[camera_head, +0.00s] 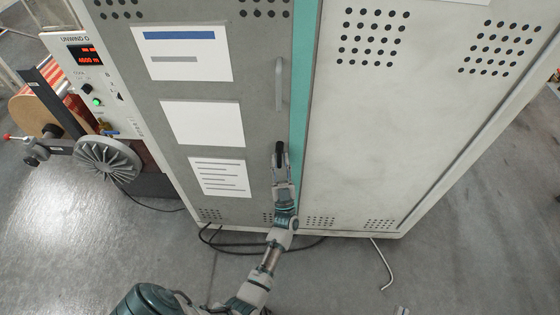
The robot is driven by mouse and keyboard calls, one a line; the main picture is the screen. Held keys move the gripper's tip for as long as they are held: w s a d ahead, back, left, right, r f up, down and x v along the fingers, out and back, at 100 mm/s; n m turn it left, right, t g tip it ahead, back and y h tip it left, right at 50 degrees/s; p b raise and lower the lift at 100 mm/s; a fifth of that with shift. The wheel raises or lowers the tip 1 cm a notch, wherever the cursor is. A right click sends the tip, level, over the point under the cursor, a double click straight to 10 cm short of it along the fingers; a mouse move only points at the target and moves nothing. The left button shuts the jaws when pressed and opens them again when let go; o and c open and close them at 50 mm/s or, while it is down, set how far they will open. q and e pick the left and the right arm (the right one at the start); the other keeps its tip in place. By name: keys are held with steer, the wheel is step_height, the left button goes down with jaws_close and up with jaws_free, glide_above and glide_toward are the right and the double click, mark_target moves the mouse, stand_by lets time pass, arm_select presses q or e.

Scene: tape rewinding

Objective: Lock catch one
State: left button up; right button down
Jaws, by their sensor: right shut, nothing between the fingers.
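At the left is the unwind stand, with a grey ribbed handwheel (105,160), a lever with a red knob (9,137) and a grey bracket or clamp (35,151) beside it. I cannot tell which part is catch one. My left gripper (280,147) is in front of the cabinet's grey door, below its vertical handle and well right of the handwheel. Its dark fingers look close together, but their gap is not clear. Only a small tip of my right gripper (402,311) shows at the bottom edge; it is shut and empty.
A tall cabinet with a grey door (195,70) and a pale door (410,130) fills the middle. A vertical handle (278,84) sticks out of the grey door. A control panel (92,75) with a red display is at left. Cables (215,240) lie on the floor.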

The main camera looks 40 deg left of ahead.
arm_select(q)
steer(key=shift+o, duration=0.3)
steer(key=shift+s+d+f, duration=0.1)
steer(key=shift+s+f, duration=0.05)
steer(key=shift+f, duration=0.15)
steer(key=v, duration=1.1)
steer(key=shift+d, duration=0.2)
steer(key=shift+f, duration=0.1)
